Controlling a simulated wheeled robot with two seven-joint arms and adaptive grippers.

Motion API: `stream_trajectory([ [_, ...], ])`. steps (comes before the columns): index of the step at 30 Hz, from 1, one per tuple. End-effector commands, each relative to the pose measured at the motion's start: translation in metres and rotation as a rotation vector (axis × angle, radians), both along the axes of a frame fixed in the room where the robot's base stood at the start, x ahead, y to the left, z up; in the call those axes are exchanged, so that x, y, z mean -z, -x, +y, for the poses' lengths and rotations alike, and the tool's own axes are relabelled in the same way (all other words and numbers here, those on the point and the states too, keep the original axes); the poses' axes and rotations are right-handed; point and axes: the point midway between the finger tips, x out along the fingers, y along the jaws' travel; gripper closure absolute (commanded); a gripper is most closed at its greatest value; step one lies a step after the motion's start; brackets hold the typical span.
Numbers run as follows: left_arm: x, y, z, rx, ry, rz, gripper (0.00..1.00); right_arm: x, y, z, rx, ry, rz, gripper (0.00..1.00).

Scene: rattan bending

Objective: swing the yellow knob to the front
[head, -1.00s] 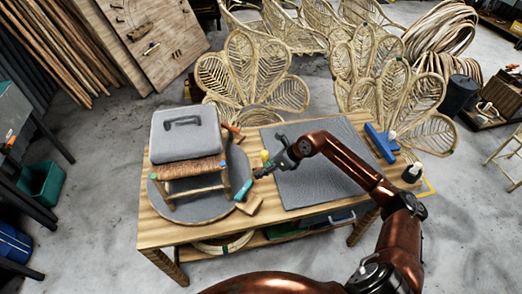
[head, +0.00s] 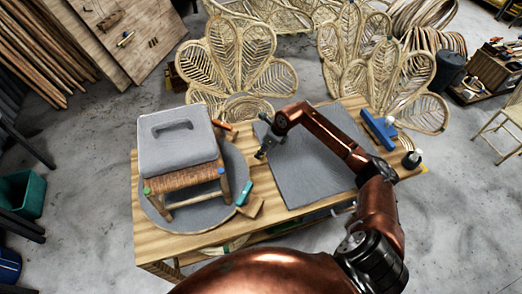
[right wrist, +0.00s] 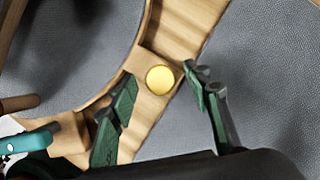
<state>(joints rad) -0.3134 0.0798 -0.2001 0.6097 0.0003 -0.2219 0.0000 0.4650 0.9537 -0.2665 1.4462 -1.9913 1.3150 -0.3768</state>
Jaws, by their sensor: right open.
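The yellow knob (right wrist: 161,79) is round and sits on a wooden piece, seen from above in the right wrist view. In the head view I cannot make it out; my right gripper seems to cover it. My right gripper (head: 262,153) is open. In the right wrist view its two dark green fingers (right wrist: 160,84) stand to either side of the knob, apart from it in the picture; height above it is hard to tell. My left gripper is not in view.
A footstool with a grey cushion (head: 177,139) stands on a round grey turntable (head: 205,214) at the left of the table. A teal-handled tool (head: 244,193) and wooden block (head: 250,209) lie near its edge. A grey mat (head: 310,175) is clear; a blue tool (head: 380,130) lies right.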

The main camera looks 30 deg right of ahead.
Motion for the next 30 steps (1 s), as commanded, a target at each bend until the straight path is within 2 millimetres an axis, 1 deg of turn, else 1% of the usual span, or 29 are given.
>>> stream_trajectory([
  [1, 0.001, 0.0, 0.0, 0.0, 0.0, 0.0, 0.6, 0.006, -0.002, 0.002, 0.0, -0.002, 0.0, 0.55],
  [3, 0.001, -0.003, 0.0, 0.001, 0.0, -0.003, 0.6, 0.012, -0.004, 0.002, 0.002, -0.001, 0.0, 0.55],
  [6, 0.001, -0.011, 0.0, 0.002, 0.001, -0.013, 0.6, 0.017, -0.005, 0.002, 0.003, -0.001, 0.001, 0.55],
  [12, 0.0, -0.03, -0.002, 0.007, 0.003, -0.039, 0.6, 0.019, -0.005, 0.002, 0.004, 0.0, 0.0, 0.55],
  [15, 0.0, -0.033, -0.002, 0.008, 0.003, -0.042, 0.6, 0.019, -0.005, 0.002, 0.004, 0.0, 0.0, 0.56],
  [25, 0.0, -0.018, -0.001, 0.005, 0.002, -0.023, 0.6, 0.019, -0.005, 0.002, 0.004, 0.001, 0.0, 0.79],
  [30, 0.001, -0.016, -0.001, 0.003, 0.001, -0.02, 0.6, 0.019, -0.005, 0.002, 0.004, 0.001, 0.0, 0.91],
])
